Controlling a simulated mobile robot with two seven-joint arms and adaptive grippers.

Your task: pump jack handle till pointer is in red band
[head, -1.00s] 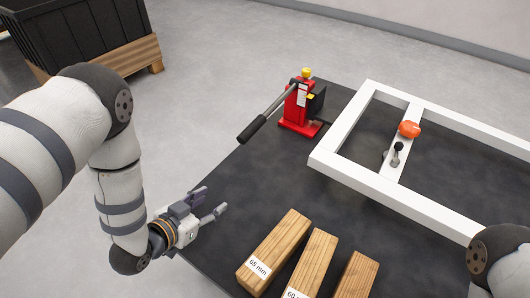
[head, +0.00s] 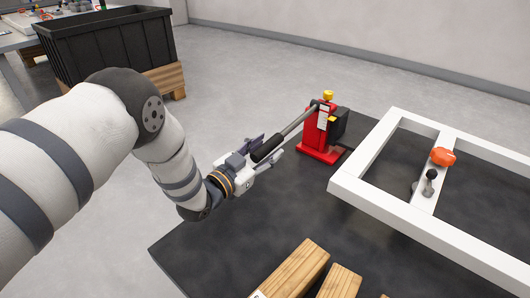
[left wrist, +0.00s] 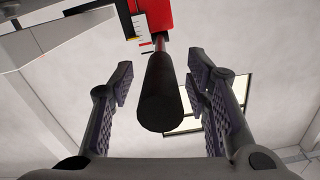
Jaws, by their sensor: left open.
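The red jack (head: 318,140) stands upright on the dark table, with a yellow top and a pale label on its front. Its handle (head: 294,124) slopes down to the left and ends in a black grip. My left gripper (head: 267,148) is open at the grip's end. In the left wrist view, the black grip (left wrist: 162,92) lies between the two spread fingers (left wrist: 160,85), with visible gaps on both sides. A small marked strip (left wrist: 138,24) shows beside the red body, but I cannot make out a pointer reading. My right gripper is not in view.
A white frame (head: 377,205) with an orange knob (head: 443,157) lies right of the jack. Wooden blocks (head: 295,270) lie at the table's front. A black bin (head: 108,48) on a wooden base stands at the back left.

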